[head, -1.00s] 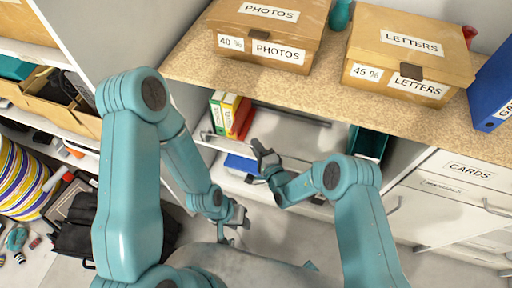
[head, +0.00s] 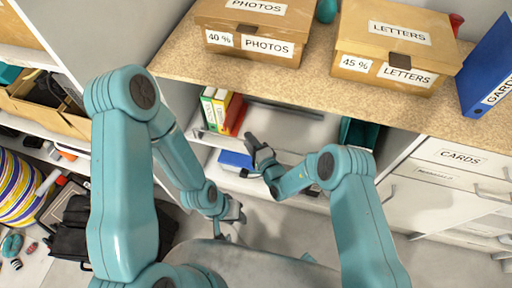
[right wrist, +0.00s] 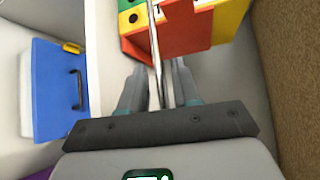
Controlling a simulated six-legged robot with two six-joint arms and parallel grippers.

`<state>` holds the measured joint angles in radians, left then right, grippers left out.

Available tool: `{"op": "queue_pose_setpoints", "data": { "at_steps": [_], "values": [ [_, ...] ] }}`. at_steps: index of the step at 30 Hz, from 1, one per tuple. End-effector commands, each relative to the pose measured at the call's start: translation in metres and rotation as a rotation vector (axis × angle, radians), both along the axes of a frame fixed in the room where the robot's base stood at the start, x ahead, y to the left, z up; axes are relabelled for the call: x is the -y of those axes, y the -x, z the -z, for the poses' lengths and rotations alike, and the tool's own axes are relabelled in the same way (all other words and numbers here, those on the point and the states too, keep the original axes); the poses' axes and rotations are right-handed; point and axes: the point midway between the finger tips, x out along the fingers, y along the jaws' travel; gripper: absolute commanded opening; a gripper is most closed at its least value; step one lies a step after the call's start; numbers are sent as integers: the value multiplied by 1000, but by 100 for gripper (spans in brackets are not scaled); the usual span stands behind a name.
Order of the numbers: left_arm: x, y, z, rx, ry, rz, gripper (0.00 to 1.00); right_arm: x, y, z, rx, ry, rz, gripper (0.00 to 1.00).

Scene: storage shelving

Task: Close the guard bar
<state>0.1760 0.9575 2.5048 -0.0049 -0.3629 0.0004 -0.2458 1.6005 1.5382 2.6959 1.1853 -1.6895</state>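The guard bar shows in the right wrist view as a thin metal rod (right wrist: 153,40) in front of the binders. My right gripper (head: 258,144) is in front of the lower shelf in the head view, to the right of the binders. In the right wrist view its two fingers (right wrist: 158,88) stand apart, one on each side of the rod's line. I cannot tell whether they touch it. My left gripper (head: 236,213) hangs low near the middle of the head view. Its fingers are too small to judge.
Green, yellow and red binders (head: 221,109) stand on the lower shelf. A blue box (head: 235,159) lies below them. Two cardboard boxes, PHOTOS (head: 215,18) and LETTERS (head: 350,38), sit on the worktop (head: 310,85) above. White CARDS drawers (head: 440,200) stand at the right.

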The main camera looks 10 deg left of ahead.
Motion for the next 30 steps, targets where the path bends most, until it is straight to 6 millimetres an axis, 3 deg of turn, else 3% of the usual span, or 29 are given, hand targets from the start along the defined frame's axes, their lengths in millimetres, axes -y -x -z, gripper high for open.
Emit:
{"op": "queue_pose_setpoints", "data": {
  "at_steps": [5, 18, 24, 30],
  "values": [
    [0, 0, -4, 0, 0, 0, 34, 19, 18, -5, -5, 0, 2, 31],
    [0, 0, -5, 0, 0, 0, 34, 94, 96, -20, -3, -1, 4, 31],
    [0, 0, -5, 0, 0, 0, 34, 108, 112, -23, -1, -1, 1, 31],
    [0, 0, -5, 0, 0, 0, 34, 110, 115, -24, 1, 0, 0, 31]
  ]
}}
